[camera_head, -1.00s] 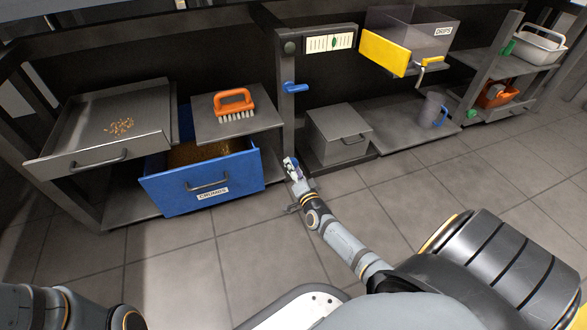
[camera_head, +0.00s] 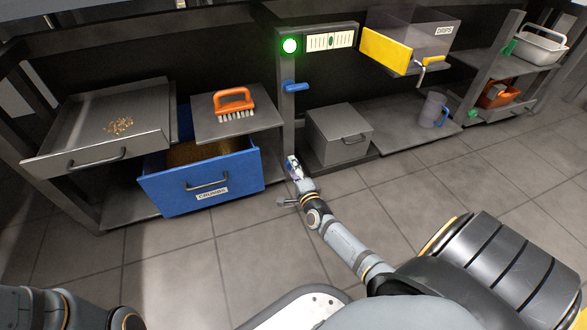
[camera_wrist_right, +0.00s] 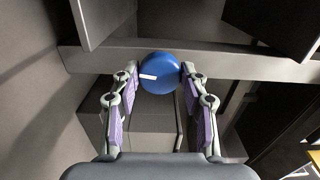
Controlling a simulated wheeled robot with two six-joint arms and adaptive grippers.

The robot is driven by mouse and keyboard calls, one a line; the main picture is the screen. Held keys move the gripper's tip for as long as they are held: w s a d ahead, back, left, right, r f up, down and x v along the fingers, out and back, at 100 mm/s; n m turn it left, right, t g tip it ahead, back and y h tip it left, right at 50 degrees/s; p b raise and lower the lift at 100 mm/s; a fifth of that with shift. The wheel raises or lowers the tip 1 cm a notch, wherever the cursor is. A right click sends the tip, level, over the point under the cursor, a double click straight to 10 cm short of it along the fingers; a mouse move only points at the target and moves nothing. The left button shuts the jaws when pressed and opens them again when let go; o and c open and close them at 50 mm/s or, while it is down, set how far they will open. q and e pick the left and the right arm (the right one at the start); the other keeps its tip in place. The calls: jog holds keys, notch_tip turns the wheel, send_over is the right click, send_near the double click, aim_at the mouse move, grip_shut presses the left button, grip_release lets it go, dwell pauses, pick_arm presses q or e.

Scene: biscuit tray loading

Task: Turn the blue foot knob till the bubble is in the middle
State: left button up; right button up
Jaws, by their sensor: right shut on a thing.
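The blue foot knob (camera_wrist_right: 160,74) shows in the right wrist view as a round blue disc with a white mark pointing left. My right gripper (camera_wrist_right: 160,82) is shut on it, with one finger at each side. In the head view my right gripper (camera_head: 294,168) is low at the foot of the grey post and mostly hides the knob. The level (camera_head: 315,43) is a white scale on the crossbar at the top. Its green bubble (camera_head: 331,41) sits at about the middle. My left gripper is out of view.
A green lamp (camera_head: 290,46) glows beside the level. A blue lever (camera_head: 296,87) sticks out from the post. An open blue crumbs drawer (camera_head: 165,190) is left of my gripper, and a grey box (camera_head: 340,145) is on the right. The floor in front is clear.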

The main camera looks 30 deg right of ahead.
dwell(0.3)
jog(key=o, duration=1.1)
jog(key=shift+o, duration=0.2)
jog(key=v, duration=1.2)
